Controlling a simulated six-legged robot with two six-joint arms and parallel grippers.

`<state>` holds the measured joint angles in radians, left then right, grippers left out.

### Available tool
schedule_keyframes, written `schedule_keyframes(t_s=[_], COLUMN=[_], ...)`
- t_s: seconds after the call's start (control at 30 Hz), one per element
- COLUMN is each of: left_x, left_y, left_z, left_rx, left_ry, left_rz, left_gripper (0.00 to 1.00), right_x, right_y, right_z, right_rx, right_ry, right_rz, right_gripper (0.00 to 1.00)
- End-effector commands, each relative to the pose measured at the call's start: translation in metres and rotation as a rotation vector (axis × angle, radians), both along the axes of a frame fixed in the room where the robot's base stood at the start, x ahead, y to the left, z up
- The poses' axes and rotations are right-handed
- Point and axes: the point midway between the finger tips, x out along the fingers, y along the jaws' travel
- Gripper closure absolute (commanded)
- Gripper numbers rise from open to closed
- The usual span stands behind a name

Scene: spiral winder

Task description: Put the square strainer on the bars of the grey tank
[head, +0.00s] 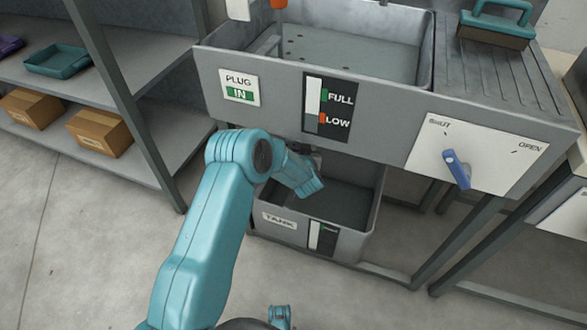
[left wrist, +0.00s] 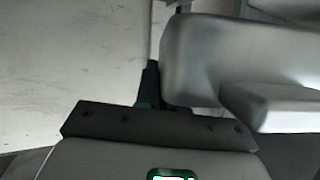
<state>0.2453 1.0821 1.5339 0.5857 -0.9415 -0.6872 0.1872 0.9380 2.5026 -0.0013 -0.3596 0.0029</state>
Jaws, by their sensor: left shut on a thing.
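The grey tank (head: 346,247) with a TANK label stands low under the sink, its open top partly in shadow. Its bars cannot be made out. My left arm reaches to the tank's left side, with my left gripper (head: 307,152) small and dark at its rear rim. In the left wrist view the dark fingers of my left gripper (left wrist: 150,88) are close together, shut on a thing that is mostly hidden. A pale rounded grey body fills the right there; I cannot tell what it is. I cannot make out the square strainer in either view.
The grey sink (head: 290,110) overhangs the tank, leaving a low gap. A blue valve handle (head: 457,168) sticks out of its white SHUT/OPEN panel. A teal-handled block (head: 495,30) rests on the ribbed top. Shelves with cardboard boxes (head: 100,131) stand left.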

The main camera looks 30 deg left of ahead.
Motion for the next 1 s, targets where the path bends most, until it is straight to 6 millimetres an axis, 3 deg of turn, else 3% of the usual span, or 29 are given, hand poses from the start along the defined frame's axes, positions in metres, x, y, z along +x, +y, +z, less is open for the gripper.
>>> schedule_keyframes(t_s=[0.1, 0.43, 0.87, 0.9, 0.93, 1.0], left_x=[-0.001, 0.000, 0.002, 0.002, 0.002, 0.002], left_y=[0.000, 0.001, 0.003, 0.003, 0.003, 0.003], left_z=[-0.031, -0.077, -0.085, -0.084, -0.084, -0.084], left_rx=[0.001, 0.001, 0.001, 0.000, 0.000, 0.000], left_ry=[0.001, 0.000, -0.002, 0.000, 0.000, 0.000], left_rz=[-0.001, 0.000, 0.001, 0.000, 0.000, 0.000], left_gripper=[1.00, 1.00, 1.00, 0.82, 0.72, 0.66], right_x=[0.002, 0.006, 0.008, 0.008, 0.008, 0.008], right_y=[-0.002, -0.006, -0.007, -0.007, -0.007, -0.007], right_z=[-0.015, -0.032, -0.036, -0.034, -0.034, -0.034], right_rx=[-0.002, -0.004, -0.006, -0.006, -0.006, -0.006], right_ry=[-0.004, -0.011, -0.015, -0.016, -0.016, -0.016], right_rz=[-0.010, -0.024, -0.028, -0.028, -0.028, -0.028], right_gripper=[0.57, 0.57, 0.57, 0.57, 0.57, 0.57])
